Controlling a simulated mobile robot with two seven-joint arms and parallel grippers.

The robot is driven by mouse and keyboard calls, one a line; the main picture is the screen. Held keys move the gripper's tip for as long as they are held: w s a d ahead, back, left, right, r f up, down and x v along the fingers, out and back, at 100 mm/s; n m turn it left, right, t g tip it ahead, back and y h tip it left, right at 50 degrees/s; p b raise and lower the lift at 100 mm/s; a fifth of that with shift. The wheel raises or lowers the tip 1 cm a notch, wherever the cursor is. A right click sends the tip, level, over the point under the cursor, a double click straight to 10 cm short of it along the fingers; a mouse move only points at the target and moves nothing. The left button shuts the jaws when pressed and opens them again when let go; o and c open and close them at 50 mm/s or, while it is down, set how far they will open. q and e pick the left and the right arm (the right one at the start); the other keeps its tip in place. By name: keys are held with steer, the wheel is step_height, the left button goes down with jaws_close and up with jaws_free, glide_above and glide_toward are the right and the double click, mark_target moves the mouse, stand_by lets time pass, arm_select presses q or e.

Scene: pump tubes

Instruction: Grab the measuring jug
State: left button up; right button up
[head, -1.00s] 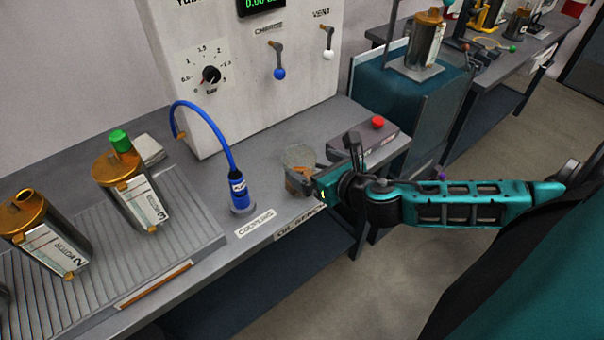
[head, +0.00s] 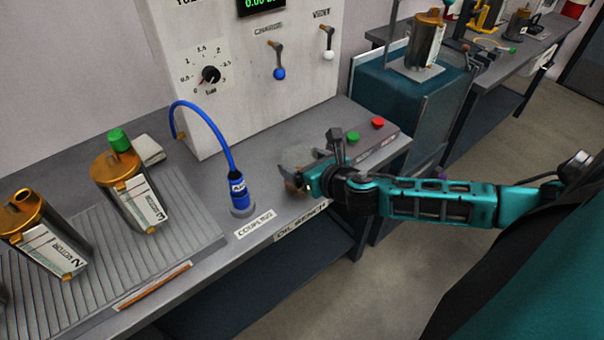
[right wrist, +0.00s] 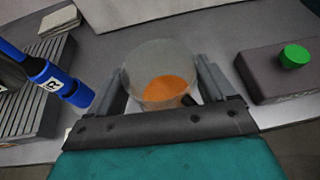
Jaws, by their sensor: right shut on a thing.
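The measuring jug (head: 297,157) is a clear, greyish cup with orange-brown liquid in it. It stands on the grey bench behind the "OIL BENCH" label, partly hidden by my right gripper in the head view. In the right wrist view the jug (right wrist: 161,75) sits between the two fingers, upright, with orange liquid low inside. My right gripper (head: 305,180) reaches in from the right and is shut on the jug; the fingers also show in the right wrist view (right wrist: 162,92), one on each side of it. My left gripper is not in view.
A blue coupling (head: 238,192) on a hose stands left of the jug. A button box (head: 372,150) with green and red buttons is close on the right. Canisters (head: 130,190) stand on a ribbed tray (head: 190,235) at left. Bare bench lies between coupling and jug.

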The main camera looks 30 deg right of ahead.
steer(key=c, duration=0.6)
